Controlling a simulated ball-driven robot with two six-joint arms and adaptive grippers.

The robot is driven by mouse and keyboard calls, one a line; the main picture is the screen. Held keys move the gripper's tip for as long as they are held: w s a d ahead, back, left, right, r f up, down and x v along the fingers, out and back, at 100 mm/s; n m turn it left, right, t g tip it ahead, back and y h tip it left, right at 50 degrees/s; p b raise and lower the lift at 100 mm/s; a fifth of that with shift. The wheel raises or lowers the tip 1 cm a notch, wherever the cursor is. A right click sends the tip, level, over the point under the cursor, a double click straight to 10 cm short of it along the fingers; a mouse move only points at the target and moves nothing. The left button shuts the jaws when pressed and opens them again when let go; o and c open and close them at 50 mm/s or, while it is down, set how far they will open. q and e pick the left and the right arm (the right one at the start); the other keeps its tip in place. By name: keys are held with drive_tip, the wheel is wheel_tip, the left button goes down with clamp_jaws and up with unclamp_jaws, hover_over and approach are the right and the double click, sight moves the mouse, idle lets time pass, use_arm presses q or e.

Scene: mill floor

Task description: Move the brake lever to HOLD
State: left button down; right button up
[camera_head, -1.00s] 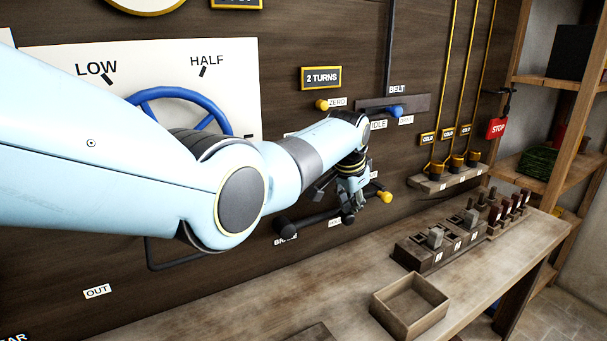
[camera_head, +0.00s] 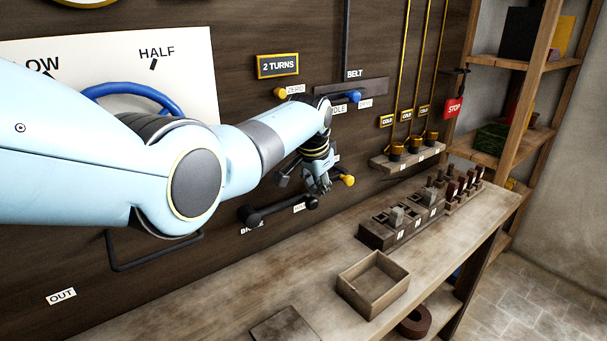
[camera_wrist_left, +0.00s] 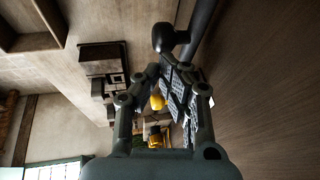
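The dark brake lever (camera_head: 280,210) is on the wall board, its round pivot at the left beside a partly hidden label and its free end up to the right. A white label (camera_head: 299,208) below its bar is too small to read. My left gripper (camera_head: 322,188) is close to the lever's free end; I cannot tell if they touch. In the left wrist view, my left gripper (camera_wrist_left: 158,68) has its fingertips a small gap apart with nothing seen between them. A dark bar with a round end (camera_wrist_left: 165,38) lies beyond the tips. My right gripper is out of view.
A yellow knob (camera_head: 347,180) is just right of my left gripper. A blue-knobbed belt lever (camera_head: 353,96) and a blue wheel (camera_head: 135,95) are higher up. The bench below bears an open wooden box (camera_head: 372,284) and slotted blocks (camera_head: 400,222).

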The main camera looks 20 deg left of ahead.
use_arm(q)
drive_tip(key=d+r, duration=0.3)
drive_tip(key=r, duration=0.9)
drive_tip(key=shift+w+b, duration=0.2)
drive_tip(key=shift+b, duration=0.15)
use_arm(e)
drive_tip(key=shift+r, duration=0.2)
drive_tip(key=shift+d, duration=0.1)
